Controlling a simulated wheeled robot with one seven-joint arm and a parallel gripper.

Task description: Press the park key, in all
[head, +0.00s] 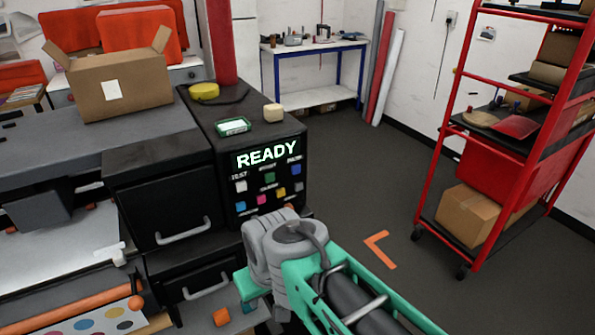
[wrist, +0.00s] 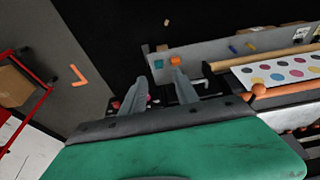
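The control panel (head: 266,163) is on the front of a black cabinet and its display reads READY. Below the display are several small coloured keys, among them a white key (head: 240,186), a green key (head: 270,177), a pink key (head: 262,199) and a yellow key (head: 281,193). Their labels are too small to tell which is the park key. My gripper (wrist: 158,86) shows in the wrist view with its two grey fingers apart and nothing between them. In the head view my arm is in front of and below the panel; the fingertips are hidden there.
On the cabinet top lie a yellow roll (head: 204,91), a green-rimmed device (head: 233,126) and a cream block (head: 273,112). A black drawer unit (head: 160,200) stands left of the panel. A red shelf trolley (head: 433,170) stands right, with open floor (head: 350,185) between.

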